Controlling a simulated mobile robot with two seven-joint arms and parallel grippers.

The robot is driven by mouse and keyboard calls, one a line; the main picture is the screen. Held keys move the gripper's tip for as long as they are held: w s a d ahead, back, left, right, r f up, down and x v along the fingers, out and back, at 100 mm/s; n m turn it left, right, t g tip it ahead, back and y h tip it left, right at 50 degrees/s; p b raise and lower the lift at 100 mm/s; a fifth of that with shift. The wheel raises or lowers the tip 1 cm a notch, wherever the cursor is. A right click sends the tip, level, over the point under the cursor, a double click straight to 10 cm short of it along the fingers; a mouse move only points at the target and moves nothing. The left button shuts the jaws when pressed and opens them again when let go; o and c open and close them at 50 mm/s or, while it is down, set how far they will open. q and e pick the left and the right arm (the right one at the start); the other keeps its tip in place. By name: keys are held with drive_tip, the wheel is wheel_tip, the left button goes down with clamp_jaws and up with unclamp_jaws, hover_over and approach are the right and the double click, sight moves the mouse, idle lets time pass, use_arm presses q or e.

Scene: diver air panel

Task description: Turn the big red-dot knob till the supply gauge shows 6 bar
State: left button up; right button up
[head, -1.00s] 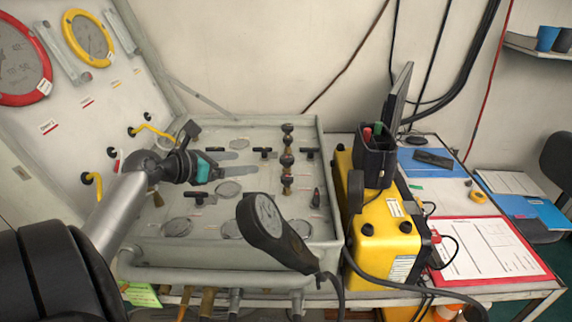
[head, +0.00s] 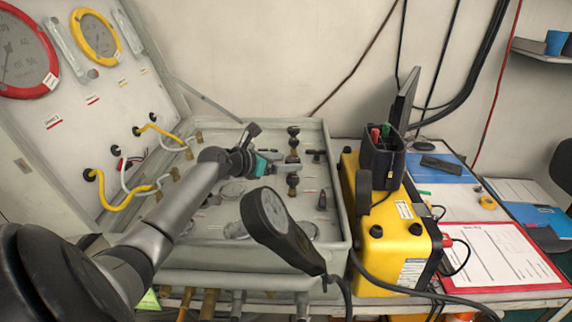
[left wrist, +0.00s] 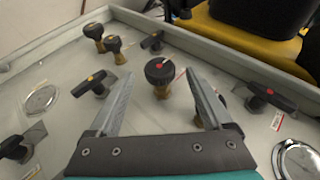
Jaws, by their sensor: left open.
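In the left wrist view a black round knob with a red dot (left wrist: 160,70) stands on a brass stem on the panel. My left gripper (left wrist: 158,78) is open, its two fingers on either side of this knob in the picture; I cannot tell how near it is. In the head view my left gripper (head: 264,163) is over the panel beside a row of black knobs (head: 293,181) and partly covers that area. A red-rimmed gauge (head: 22,62) and a yellow-rimmed gauge (head: 95,36) are on the upright lid. Which is the supply gauge, and its reading, I cannot tell. My right gripper is not seen.
Black T-handles (left wrist: 92,84) and smaller black knobs (left wrist: 93,31) surround the red-dot knob. A black hand-held gauge (head: 278,220) stands up at the panel's front. A yellow case (head: 400,235) is to the right. Yellow hoses (head: 118,204) hang at the left.

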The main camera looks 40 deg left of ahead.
use_arm(q)
drive_tip(key=shift+w+f, duration=0.2)
drive_tip(key=shift+w, duration=0.3)
clamp_jaws()
idle(0.5)
